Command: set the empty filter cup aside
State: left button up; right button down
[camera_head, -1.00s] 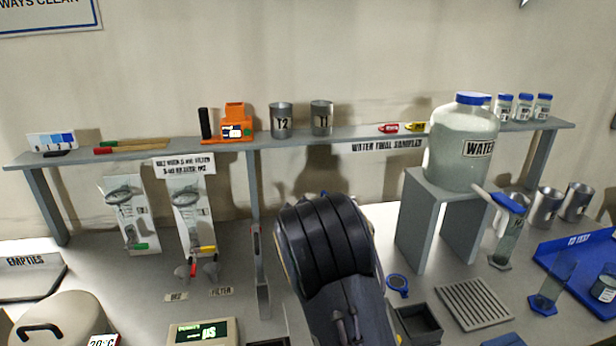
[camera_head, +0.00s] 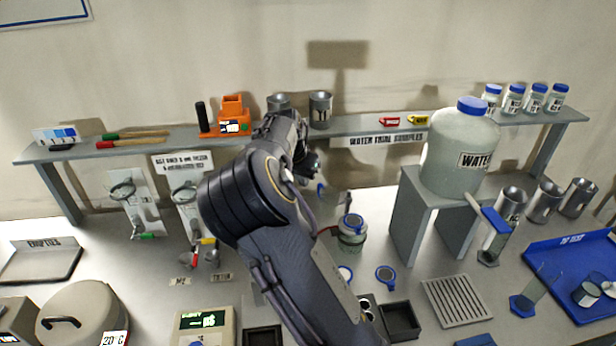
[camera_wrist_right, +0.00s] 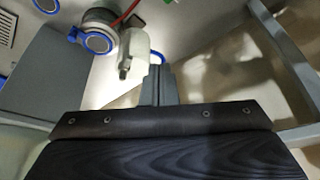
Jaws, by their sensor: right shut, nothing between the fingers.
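My right arm reaches over the bench towards the shelf, and its gripper (camera_head: 306,162) is shut and empty. In the right wrist view the gripper's fingers (camera_wrist_right: 158,86) show beside a pale piece with a dark tip. My left gripper is out of view.
A shelf (camera_head: 340,133) with tins and bottles runs behind the arm. A grey stand (camera_head: 408,215) holds the big water bottle (camera_head: 460,150) to the right. An EMPTIES tray (camera_head: 40,262) lies at left, a blue TO TEST tray (camera_head: 545,262) at right.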

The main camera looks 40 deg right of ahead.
aim_at(326, 198)
jog(key=w+d+f, duration=0.3)
jog(key=d+f, duration=0.4)
jog(key=f, duration=0.1)
jog(key=shift+f, duration=0.4)
jog(key=shift+w+d, duration=0.55)
jog(key=shift+d, duration=0.1)
jog(key=shift+a, duration=0.15)
